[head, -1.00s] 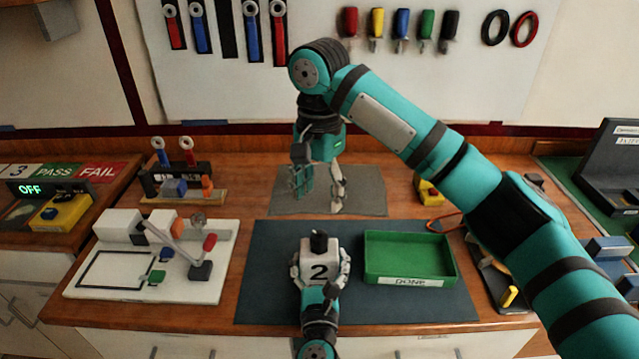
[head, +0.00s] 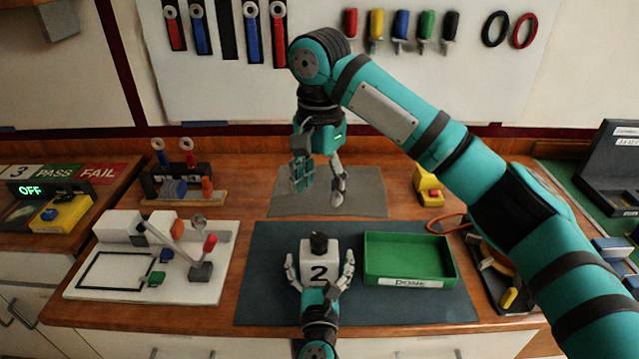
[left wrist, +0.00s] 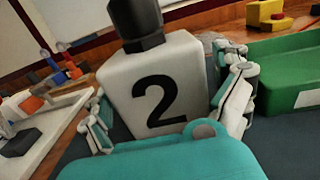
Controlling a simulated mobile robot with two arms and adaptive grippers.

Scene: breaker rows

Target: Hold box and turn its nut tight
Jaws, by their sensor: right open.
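The white box (head: 320,260) marked "2" stands upright on the dark mat (head: 275,300) at the front middle. A black nut (head: 319,242) sits on its top; it also shows in the left wrist view (left wrist: 137,22). My left gripper (head: 320,272) is at the box from the front, its fingers spread on either side. A gap shows between the fingers and the box sides in the head view. In the left wrist view the fingers flank the box (left wrist: 160,95). My right gripper (head: 318,187) is open and empty, pointing down above the grey mat behind the box.
A green tray (head: 410,283) labelled DONE stands right of the box. A white fixture board (head: 85,290) lies to the left, and a small rack (head: 205,195) stands behind it. A yellow device (head: 428,187) stands right of the grey mat (head: 370,205).

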